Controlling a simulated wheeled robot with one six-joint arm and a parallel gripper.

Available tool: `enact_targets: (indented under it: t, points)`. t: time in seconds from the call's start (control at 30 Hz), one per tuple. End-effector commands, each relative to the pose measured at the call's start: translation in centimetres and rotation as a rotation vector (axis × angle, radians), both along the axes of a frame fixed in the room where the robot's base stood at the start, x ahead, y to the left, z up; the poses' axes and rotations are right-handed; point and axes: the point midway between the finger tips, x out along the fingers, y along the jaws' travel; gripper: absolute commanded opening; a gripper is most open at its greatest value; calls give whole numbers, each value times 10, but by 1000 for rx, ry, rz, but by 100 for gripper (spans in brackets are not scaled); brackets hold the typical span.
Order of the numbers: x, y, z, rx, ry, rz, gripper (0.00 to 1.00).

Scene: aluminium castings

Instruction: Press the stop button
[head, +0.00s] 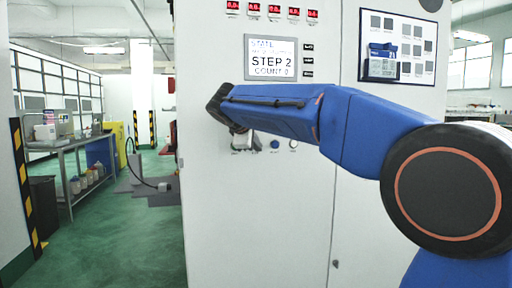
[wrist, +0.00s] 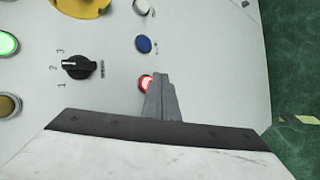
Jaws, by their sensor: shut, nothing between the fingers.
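The lit red button (wrist: 146,82), which looks like the stop button, is on the white panel in the wrist view. Its label cannot be read. The shut fingers of my gripper (wrist: 160,78) cover its right part. I cannot tell whether the fingertips touch it or hover in front of it. In the head view my arm reaches across the white cabinet (head: 240,220), and the arm's end hides the red button there.
Around the red button are a blue button (wrist: 144,44), a white button (wrist: 142,6), a black rotary knob (wrist: 79,67), a lit green button (wrist: 8,43) and a yellow round plate (wrist: 82,5). A screen (head: 271,57) reads STEP 2. Green floor is open at left.

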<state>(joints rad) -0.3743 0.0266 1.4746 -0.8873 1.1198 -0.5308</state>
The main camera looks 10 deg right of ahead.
Motion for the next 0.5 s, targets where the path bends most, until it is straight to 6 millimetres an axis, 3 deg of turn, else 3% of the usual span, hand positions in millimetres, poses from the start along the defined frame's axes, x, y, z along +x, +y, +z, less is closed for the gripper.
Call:
enact_targets:
  t: [0.5]
  points:
    - [-39,0,0,0,0,0,0]
